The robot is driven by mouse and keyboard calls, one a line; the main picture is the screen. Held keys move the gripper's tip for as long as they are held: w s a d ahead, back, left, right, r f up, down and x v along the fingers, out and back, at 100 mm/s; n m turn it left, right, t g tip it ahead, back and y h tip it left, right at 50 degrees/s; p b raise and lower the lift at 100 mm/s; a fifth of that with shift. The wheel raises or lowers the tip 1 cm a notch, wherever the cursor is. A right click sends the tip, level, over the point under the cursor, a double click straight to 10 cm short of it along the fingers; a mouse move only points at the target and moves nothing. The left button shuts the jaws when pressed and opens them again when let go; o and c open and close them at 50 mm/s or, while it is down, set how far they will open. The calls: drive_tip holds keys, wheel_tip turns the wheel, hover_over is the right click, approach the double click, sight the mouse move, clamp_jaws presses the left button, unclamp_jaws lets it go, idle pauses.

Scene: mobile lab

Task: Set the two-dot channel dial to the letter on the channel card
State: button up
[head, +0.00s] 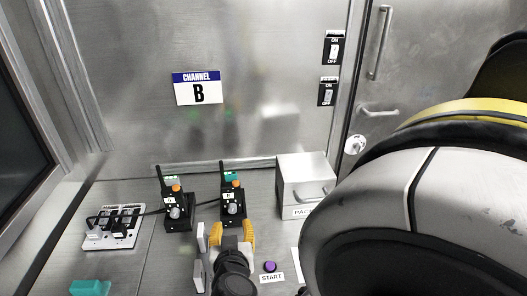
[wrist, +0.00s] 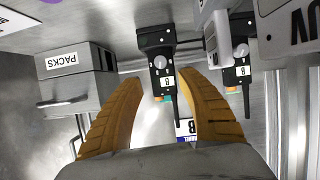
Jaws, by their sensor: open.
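The channel card (head: 198,93) on the back wall has a blue band and a large black B. Two black handheld radios stand on the counter, each with a round grey knob: the left radio (head: 177,222) has an orange top button, and the right radio (head: 233,209) shows teal behind it. Their dot marks are too small to tell. My gripper (head: 232,232) is open, in front of the right radio. In the wrist view, turned around, the right radio's knob (wrist: 158,62) lies between the open yellow fingers, apparently untouched. A small label below it seems to read B.
A PACKS box (head: 305,181) stands right of the radios. A purple START button (head: 270,266) is nearby on the counter. A white switch panel (head: 113,236) with cables is at left. Upright grey plates (head: 199,262) stand left of my gripper.

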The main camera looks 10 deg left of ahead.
sight(232, 211)
drive_tip(key=b+x, duration=0.2)
drive_tip(key=x, duration=0.7)
drive_tip(key=shift+w+f, duration=0.15)
drive_tip(key=shift+w+a, duration=0.15)
drive_tip(key=shift+w, duration=0.3)
drive_tip(key=shift+c, duration=0.4)
clamp_jaws()
